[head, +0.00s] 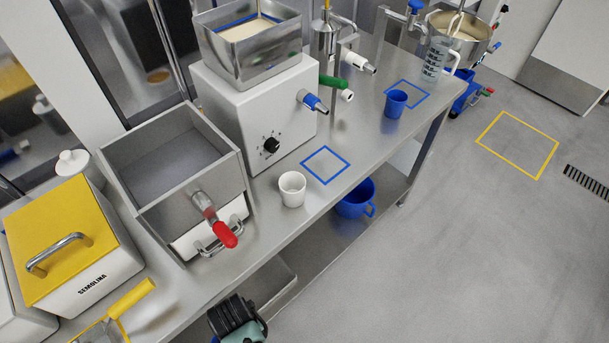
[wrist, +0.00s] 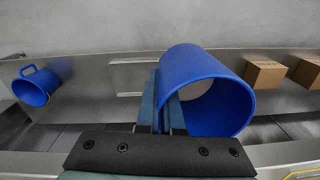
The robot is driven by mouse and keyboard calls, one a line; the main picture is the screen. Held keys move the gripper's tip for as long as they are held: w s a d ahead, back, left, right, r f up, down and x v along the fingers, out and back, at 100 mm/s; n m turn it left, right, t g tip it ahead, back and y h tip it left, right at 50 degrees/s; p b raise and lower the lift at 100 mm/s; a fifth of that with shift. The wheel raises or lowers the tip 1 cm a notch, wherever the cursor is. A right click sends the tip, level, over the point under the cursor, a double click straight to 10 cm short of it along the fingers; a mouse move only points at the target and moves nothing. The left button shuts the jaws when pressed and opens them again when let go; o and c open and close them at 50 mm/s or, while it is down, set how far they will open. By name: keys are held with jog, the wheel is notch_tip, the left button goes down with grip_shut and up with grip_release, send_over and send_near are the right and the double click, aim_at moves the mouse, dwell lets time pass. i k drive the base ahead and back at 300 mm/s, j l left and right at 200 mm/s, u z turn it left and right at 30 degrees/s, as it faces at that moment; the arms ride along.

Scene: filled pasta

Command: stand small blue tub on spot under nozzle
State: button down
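In the wrist view a blue tub (wrist: 190,65) lies on its side to the camera, open mouth toward me. The teal fingers of my gripper (wrist: 162,100) pinch its wall, one finger outside and one inside. A blue square outline (head: 325,165) lies on the counter below the blue-tipped nozzle (head: 312,101) of the white machine, and is empty. Another small blue tub (head: 396,103) stands by a farther blue outline (head: 421,86).
A white cup (head: 292,189) stands left of the near outline. A blue handled pail (head: 357,198) is on the lower shelf, also in the wrist view (wrist: 35,85). Cardboard boxes (wrist: 265,72) are at right there. A red-handled steel box (head: 205,214) and semolina bin (head: 75,240) crowd the left counter.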

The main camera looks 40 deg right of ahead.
aim_at(325, 165)
jog(key=i+j+z, duration=0.15)
jog(key=z, duration=1.25)
